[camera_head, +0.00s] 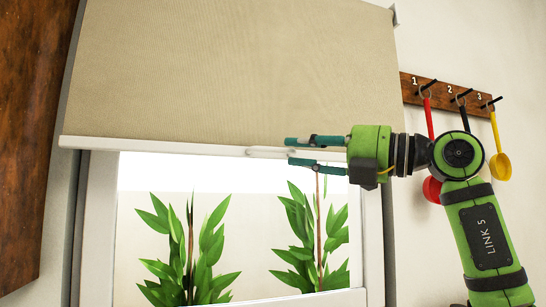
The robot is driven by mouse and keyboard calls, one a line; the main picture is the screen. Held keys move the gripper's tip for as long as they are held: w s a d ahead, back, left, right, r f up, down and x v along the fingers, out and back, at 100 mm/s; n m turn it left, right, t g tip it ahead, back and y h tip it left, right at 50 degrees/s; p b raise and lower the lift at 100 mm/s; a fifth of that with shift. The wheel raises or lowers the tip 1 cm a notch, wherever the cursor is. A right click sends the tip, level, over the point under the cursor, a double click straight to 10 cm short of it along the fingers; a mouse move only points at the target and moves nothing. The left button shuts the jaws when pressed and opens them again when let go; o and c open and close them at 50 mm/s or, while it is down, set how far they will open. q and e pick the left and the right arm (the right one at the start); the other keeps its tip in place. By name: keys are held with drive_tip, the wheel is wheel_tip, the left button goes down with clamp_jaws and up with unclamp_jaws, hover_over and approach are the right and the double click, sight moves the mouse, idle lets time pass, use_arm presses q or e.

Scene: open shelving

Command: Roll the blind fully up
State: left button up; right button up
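A beige blind (235,70) hangs over the upper part of the window, with a white bottom bar (150,146) along its lower edge. A short pale handle (268,152) sits on the bar right of the middle. My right gripper (292,151) comes in from the right. Its two dark teal fingers lie one above and one below the bar, close together, with the handle's right end between the tips. It looks shut on the handle; the exact contact is small to see. The blind's top is out of the picture. My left gripper is not in view.
The window (220,260) is uncovered below the bar, with green plants (190,250) behind it. On the right wall a wooden hook rack (447,95) numbered 1 to 3 holds red, black and yellow utensils, close to my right arm. A dark wooden panel (30,130) stands at left.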

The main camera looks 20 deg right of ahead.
sight(276, 148)
drive_tip(key=p+x, duration=0.1)
drive_tip(key=x, duration=0.4)
drive_tip(key=shift+w+a+r+p, duration=0.15)
drive_tip(key=shift+a+p, duration=0.2)
drive_tip(key=shift+w, duration=0.2)
drive_tip(key=shift+s, duration=0.1)
clamp_jaws()
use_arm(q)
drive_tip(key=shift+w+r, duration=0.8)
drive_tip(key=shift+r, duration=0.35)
